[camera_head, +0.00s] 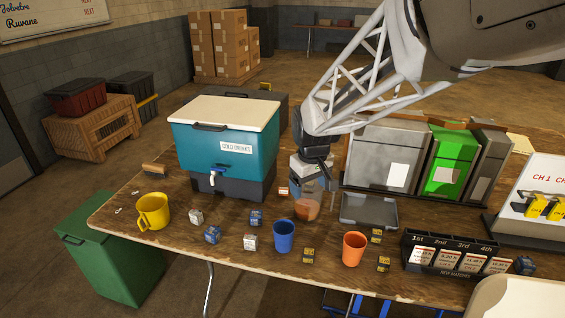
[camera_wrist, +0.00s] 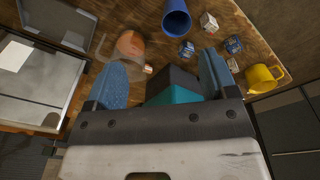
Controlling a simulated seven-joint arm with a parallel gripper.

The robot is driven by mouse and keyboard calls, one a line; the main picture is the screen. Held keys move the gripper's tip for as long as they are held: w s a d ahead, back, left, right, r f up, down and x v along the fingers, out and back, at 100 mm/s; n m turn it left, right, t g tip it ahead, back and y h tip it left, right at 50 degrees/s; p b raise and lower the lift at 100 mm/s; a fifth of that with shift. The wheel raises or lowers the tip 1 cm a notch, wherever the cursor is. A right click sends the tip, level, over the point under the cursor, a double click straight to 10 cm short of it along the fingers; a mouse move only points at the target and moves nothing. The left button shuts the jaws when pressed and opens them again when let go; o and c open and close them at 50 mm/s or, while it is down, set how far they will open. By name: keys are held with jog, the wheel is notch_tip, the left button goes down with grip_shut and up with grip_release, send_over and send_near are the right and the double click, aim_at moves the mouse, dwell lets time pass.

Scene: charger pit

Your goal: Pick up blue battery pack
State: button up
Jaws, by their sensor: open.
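Small blue battery packs lie on the wooden table. Two blue packs also show in the wrist view, one (camera_wrist: 187,48) near the blue cup and one (camera_wrist: 232,44) farther right. My gripper (camera_head: 313,183) is open and points down above the table, beside the teal cooler and over the clear pitcher. Its two blue fingers (camera_wrist: 163,60) have no pack between them.
A clear pitcher with orange liquid (camera_head: 307,209) stands just below my gripper. The teal cooler (camera_head: 222,135), blue cup (camera_head: 284,236), orange cup (camera_head: 354,249), yellow mug (camera_head: 153,211), white packs (camera_head: 251,242) and a grey tray (camera_head: 369,211) stand around. Yellow-dark packs (camera_head: 308,256) lie in front.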

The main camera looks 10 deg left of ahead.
jog(key=w+a+f+n, duration=0.2)
jog(key=a+f, duration=0.3)
jog(key=a, duration=0.4)
jog(key=w+a+f+n, duration=0.2)
jog(key=a+f, duration=0.4)
jog(key=a, duration=0.3)
jog(key=n+g, duration=0.1)
jog(key=n, duration=0.2)
send_over(212, 230)
notch_tip(212, 230, down, 12)
jog(key=shift+d+r, duration=0.15)
jog(key=shift+r, duration=0.05)
jog(key=shift+f, duration=1.3)
jog(key=shift+w+f, duration=0.1)
jog(key=shift+f, duration=2.5)
jog(key=shift+c, duration=0.2)
